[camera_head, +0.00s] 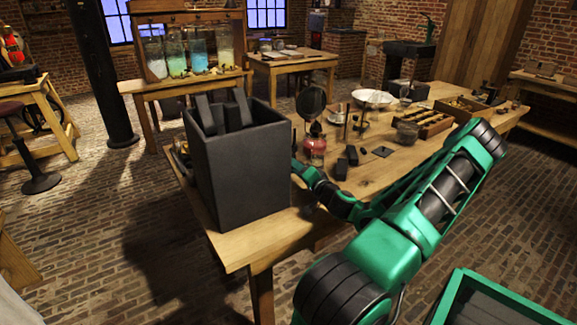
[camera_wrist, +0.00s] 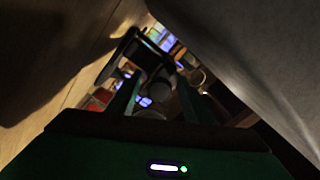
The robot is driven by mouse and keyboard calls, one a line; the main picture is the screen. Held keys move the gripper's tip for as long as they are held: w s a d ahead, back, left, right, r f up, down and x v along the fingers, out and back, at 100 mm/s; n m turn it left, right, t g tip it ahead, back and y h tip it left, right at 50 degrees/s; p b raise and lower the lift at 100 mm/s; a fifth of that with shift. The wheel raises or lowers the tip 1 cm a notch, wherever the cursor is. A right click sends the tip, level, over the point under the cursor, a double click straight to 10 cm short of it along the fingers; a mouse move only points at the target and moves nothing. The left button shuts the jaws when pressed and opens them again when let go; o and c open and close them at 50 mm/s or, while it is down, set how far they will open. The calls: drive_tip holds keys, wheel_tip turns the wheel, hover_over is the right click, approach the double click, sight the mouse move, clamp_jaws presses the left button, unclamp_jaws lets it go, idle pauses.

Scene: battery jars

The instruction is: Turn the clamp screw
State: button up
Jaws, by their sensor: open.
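I cannot make out a clamp screw for certain in either view. In the wrist view, my gripper (camera_wrist: 156,88) is open, with its two green fingers apart. A dark rounded piece (camera_wrist: 158,84) shows between or beyond the fingers, too dim to name. In the head view, my green arm reaches over the table's near edge to the right side of a big black box (camera_head: 246,165), which hides the gripper's end. Two dark slabs (camera_head: 238,110) stick up out of the box's open top.
The wooden table (camera_head: 380,170) holds a red-based jar (camera_head: 315,150), small black blocks (camera_head: 352,155), a tray of small parts (camera_head: 425,122) and a white bowl (camera_head: 373,98). In the wrist view, a large grey face (camera_wrist: 245,60) stands close on the right and a wooden surface (camera_wrist: 60,50) on the left.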

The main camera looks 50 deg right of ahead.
drive_tip(key=shift+c, duration=0.6)
drive_tip(key=c, duration=0.9)
drive_tip(key=shift+c, duration=0.2)
